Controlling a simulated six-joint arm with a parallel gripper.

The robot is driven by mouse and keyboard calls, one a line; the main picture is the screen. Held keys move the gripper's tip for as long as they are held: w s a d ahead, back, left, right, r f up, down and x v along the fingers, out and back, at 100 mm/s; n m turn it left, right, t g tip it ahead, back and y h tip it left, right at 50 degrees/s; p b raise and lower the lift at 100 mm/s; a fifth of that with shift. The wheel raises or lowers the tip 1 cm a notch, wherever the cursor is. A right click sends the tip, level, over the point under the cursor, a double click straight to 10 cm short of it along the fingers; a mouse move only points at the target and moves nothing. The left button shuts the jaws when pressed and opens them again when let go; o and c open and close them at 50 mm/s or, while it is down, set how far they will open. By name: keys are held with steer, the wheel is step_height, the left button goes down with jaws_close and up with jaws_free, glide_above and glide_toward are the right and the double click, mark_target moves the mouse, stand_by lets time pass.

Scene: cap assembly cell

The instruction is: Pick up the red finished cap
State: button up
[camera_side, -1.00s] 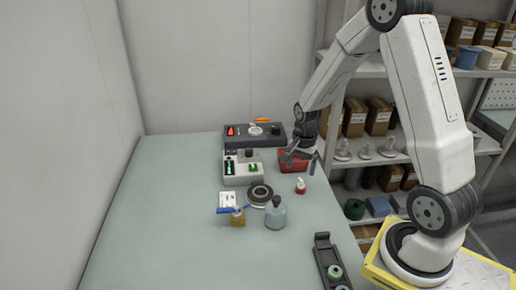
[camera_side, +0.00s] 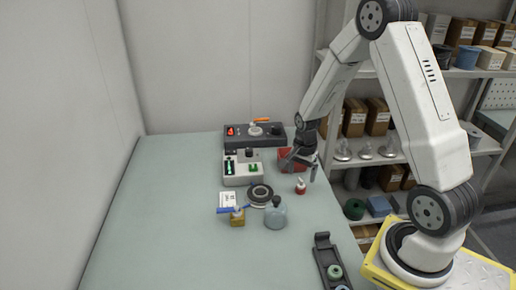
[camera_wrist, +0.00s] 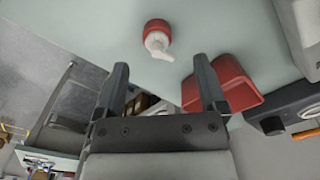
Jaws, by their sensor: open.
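The red finished cap (camera_side: 300,186) stands upright on the table, red at the base with a white pump-like top. In the wrist view the red cap (camera_wrist: 157,37) lies beyond my fingertips, a little left of the middle between them and apart from them. My gripper (camera_side: 300,166) is open and empty, just above and behind the cap in the side view. In the wrist view its two dark fingers (camera_wrist: 162,70) are spread wide with nothing between them.
A red bin (camera_side: 287,156) stands close behind my gripper. A black rail (camera_side: 328,262) lies at the front right. The table's left side (camera_side: 150,220) is clear.

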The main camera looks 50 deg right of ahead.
mark_target(302, 181)
steer(key=shift+s+f, duration=0.15)
steer(key=shift+f, duration=2.4)
steer(key=c, duration=0.9)
